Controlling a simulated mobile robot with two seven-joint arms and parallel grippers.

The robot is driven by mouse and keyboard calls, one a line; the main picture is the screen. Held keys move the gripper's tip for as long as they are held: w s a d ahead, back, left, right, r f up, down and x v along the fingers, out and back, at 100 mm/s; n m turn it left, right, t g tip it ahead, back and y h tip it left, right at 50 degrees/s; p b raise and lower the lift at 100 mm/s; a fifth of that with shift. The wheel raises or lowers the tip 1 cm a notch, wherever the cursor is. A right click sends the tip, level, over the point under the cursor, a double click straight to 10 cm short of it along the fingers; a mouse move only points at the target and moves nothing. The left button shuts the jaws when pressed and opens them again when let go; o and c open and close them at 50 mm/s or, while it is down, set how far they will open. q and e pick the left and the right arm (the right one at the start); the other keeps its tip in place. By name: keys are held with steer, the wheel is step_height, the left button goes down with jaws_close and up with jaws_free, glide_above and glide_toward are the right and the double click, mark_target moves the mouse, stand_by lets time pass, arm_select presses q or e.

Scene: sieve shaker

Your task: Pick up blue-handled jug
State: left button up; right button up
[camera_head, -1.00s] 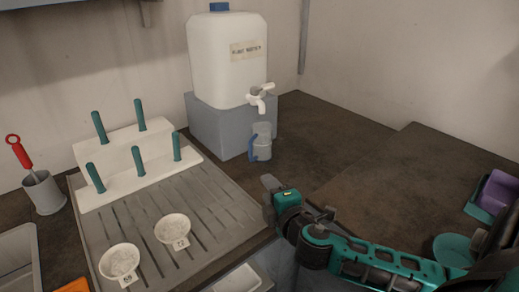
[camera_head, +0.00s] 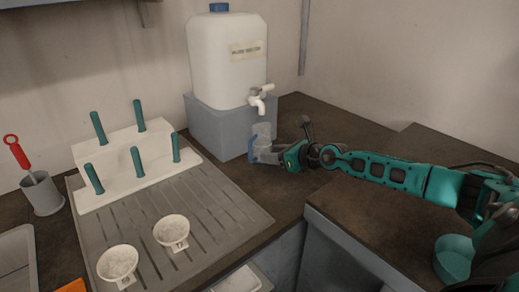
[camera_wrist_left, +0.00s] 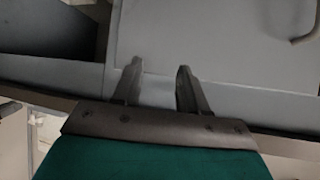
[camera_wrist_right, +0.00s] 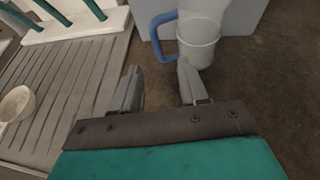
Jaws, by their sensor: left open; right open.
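The blue-handled jug (camera_head: 263,132) is a clear cup standing upright on the dark counter, below the tap of the white water container. Its blue handle (camera_wrist_right: 158,36) is on its left side in the right wrist view, where the cup (camera_wrist_right: 202,46) also shows. My right gripper (camera_head: 268,158) is open and low in front of the jug, partly hiding it. In the right wrist view its spread fingers (camera_wrist_right: 157,83) point toward the handle, with nothing between them. My left gripper (camera_wrist_left: 159,72) is open and empty, facing grey cabinet surfaces; the head view does not show it.
The water container (camera_head: 228,60) stands on a grey block (camera_head: 218,130) right behind the jug. Left are a ribbed drain board (camera_head: 215,200) with two white bowls and a white rack (camera_head: 120,160) with teal pegs. A raised dark counter (camera_head: 385,225) lies under my right arm.

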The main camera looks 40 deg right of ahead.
mark_target(258, 147)
steer(key=shift+a+b+x, duration=0.15)
steer(key=shift+b+x, duration=0.4)
steer(key=shift+x, duration=1.3)
steer(key=shift+a+b+x, duration=0.15)
steer(key=shift+b+x, duration=0.4)
steer(key=shift+x, duration=1.35)
steer(key=shift+s, duration=0.1)
jaws_close()
steer(key=shift+r, duration=0.15)
